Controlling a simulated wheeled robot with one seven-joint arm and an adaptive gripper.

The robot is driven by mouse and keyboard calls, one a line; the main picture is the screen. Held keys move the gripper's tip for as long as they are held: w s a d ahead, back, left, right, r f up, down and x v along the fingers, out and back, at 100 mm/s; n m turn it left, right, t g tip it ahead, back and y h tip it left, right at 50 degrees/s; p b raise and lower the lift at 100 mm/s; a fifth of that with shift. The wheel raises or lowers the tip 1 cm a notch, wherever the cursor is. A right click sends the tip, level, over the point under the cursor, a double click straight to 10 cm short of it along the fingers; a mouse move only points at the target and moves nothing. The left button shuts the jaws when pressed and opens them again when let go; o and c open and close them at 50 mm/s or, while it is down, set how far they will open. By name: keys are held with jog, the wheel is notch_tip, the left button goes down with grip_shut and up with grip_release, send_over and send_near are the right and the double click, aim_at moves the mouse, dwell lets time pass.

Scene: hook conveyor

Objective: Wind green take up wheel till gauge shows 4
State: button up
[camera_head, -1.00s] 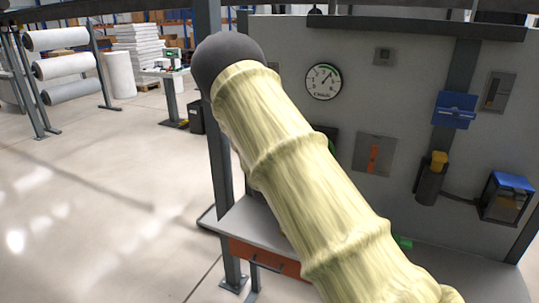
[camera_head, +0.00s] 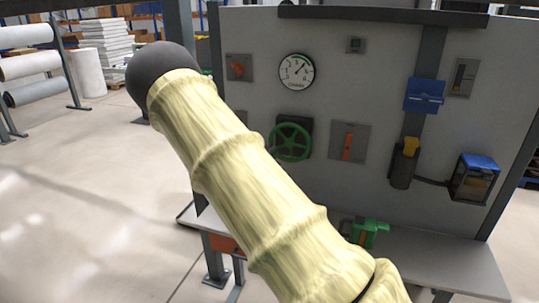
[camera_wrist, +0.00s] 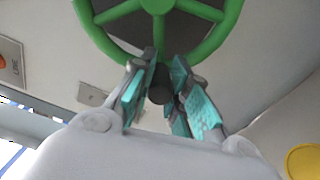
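The green take-up wheel (camera_head: 290,142) is on the grey panel, partly beside my arm in the head view. In the wrist view its green rim and spokes (camera_wrist: 158,8) fill the top. A dark round knob (camera_wrist: 160,86) shows below the rim. My gripper (camera_wrist: 164,62) has its teal-padded fingers on either side of this knob; whether they press on it cannot be told. In the head view my arm hides the gripper. The round white gauge (camera_head: 297,71) hangs above the wheel. Its needle points to the upper right; the figures are too small to read surely.
Beside the wheel is a plate with an orange lever (camera_head: 347,143); another orange switch (camera_head: 238,67) is at upper left. A blue bracket (camera_head: 424,95), a black-and-yellow device (camera_head: 404,162) and a blue-topped box (camera_head: 474,178) are at right. A green device (camera_head: 366,232) stands on the bench (camera_head: 430,262).

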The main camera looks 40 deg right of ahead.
jog(key=o, duration=0.5)
jog(key=shift+w+a+f, duration=0.15)
jog(key=shift+w+a, duration=0.05)
jog(key=shift+a, duration=0.05)
jog(key=shift+c, duration=0.2)
jog(key=shift+s+d, duration=0.1)
jog(key=shift+s, duration=0.15)
jog(key=v, duration=1.1)
jog(key=shift+s+a, duration=0.2)
jog(key=shift+a, duration=0.2)
